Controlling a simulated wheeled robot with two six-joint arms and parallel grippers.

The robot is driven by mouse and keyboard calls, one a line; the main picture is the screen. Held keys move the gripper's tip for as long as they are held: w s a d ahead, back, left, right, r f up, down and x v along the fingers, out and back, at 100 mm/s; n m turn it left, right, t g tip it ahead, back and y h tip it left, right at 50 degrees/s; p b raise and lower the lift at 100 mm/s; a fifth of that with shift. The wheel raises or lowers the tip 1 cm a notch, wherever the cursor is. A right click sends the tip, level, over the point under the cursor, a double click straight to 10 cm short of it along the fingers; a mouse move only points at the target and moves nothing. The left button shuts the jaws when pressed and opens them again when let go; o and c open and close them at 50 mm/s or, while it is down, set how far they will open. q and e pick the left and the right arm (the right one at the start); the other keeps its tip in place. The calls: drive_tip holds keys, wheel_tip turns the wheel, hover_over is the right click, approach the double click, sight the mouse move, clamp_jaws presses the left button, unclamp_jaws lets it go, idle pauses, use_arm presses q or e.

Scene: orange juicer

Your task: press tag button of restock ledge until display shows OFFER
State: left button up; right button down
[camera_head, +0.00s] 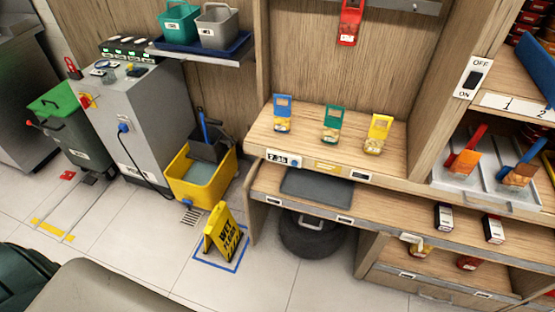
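The wooden ledge (300,142) stands at right of centre, with three small upright packs on it. A small display tag (277,158) on the left of its front edge appears to read 7.35. A yellow tag (327,167) and a small pale-framed tag (360,175) sit further right along the same edge. The word OFFER does not show on the display. I cannot make out a separate tag button at this size. Neither of my grippers is in view.
A lower shelf with a dark grey mat (318,186) lies under the ledge. An OFF/ON switch (473,79) is on the post at right. A yellow mop bucket (202,180) and wet-floor sign (223,231) stand on the floor left of the shelves.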

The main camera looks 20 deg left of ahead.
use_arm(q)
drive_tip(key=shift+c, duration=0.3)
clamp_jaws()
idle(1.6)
